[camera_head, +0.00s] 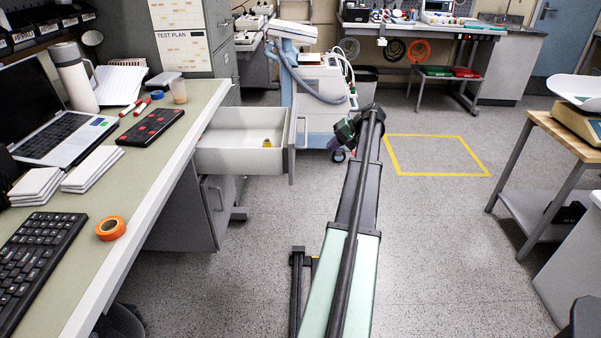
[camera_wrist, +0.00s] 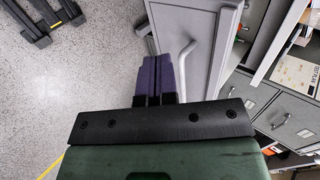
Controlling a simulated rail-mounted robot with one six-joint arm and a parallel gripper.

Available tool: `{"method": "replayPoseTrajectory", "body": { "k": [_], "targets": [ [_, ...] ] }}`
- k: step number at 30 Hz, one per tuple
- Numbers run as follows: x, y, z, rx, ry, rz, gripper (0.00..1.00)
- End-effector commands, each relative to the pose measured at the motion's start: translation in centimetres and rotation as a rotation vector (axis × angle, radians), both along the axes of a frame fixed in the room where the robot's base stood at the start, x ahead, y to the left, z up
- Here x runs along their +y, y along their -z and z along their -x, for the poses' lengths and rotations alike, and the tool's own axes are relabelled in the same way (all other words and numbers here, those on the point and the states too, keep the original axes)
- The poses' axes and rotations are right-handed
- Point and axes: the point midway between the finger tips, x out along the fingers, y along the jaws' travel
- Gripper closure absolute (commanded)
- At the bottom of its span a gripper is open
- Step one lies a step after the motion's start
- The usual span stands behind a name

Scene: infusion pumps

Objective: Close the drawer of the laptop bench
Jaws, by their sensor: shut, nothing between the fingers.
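The laptop bench (camera_head: 195,105) runs along the left with an open laptop (camera_head: 60,130) on it. Its white drawer (camera_head: 238,160) is pulled far out to the right, with a small yellow item (camera_head: 267,143) inside. The grey drawer front (camera_head: 292,140) carries a handle on its outer face. My gripper (camera_head: 335,143) is at drawer height, just right of the front, partly hidden by my arm. In the wrist view, my gripper's purple fingers (camera_wrist: 160,66) are together and empty. A grey panel (camera_wrist: 200,22) with a curved handle (camera_wrist: 187,62) shows beyond them; contact cannot be told.
A grey cabinet (camera_head: 222,40) stands behind the drawer. A wheeled medical cart (camera_head: 320,90) stands close behind my gripper. A wooden-topped table (camera_head: 570,135) is at the right. The floor around the yellow-taped square (camera_head: 437,155) is clear.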

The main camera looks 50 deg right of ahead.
Motion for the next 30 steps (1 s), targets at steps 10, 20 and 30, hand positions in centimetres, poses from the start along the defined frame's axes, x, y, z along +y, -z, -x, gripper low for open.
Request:
{"method": "replayPoseTrajectory", "body": {
  "k": [10,20,30],
  "targets": [
    [1.7,2.6,-1.9,0.002,-0.004,0.000,1.00],
    [4.7,7.6,-6.2,0.002,-0.004,0.001,1.00],
    [6.9,6.6,-9.4,0.002,-0.003,0.000,1.00]
  ]
}}
